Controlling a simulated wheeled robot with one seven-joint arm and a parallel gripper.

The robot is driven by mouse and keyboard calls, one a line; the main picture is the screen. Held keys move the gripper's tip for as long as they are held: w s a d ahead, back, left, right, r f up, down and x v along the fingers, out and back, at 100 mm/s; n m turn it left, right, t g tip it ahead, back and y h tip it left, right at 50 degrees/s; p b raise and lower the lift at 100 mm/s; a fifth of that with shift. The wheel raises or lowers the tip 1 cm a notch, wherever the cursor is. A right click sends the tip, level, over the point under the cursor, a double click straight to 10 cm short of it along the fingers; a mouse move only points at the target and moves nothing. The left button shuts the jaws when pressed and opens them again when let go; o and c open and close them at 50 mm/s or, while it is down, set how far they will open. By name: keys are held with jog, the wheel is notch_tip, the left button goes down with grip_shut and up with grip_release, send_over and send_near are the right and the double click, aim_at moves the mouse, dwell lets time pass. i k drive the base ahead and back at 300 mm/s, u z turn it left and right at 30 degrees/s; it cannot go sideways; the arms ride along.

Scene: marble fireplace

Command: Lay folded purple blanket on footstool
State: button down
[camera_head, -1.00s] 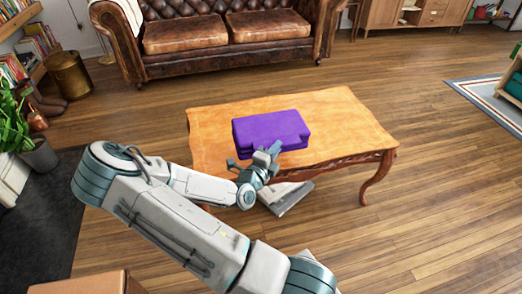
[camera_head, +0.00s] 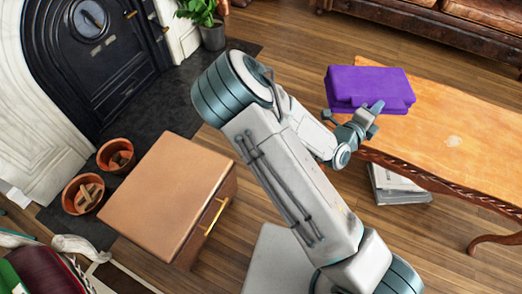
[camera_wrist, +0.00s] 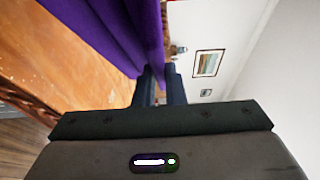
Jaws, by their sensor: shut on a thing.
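The folded purple blanket (camera_head: 365,88) is a thick block with rounded edges, held out over the near-left end of the wooden table. My gripper (camera_head: 370,112) is shut on its near edge. In the wrist view, the fingers (camera_wrist: 160,88) close on the blanket's edge (camera_wrist: 152,35), with the tabletop at the left of the picture. The blanket appears raised off the table, though its underside is hidden. I cannot pick out a footstool for certain; a dark red padded seat (camera_head: 42,272) is cut off at the lower left.
The wooden table (camera_head: 450,135) is otherwise bare on top, with magazines (camera_head: 400,185) beneath. A brown drawer cabinet (camera_head: 175,190) stands left of my arm. Two terracotta pots (camera_head: 84,192) sit by the black fireplace (camera_head: 90,60). A leather sofa (camera_head: 430,28) is behind; open floor lies between.

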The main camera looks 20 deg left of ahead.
aim_at(169, 188)
jog(key=z, duration=0.2)
jog(key=i, duration=0.55)
jog(key=u, duration=2.9)
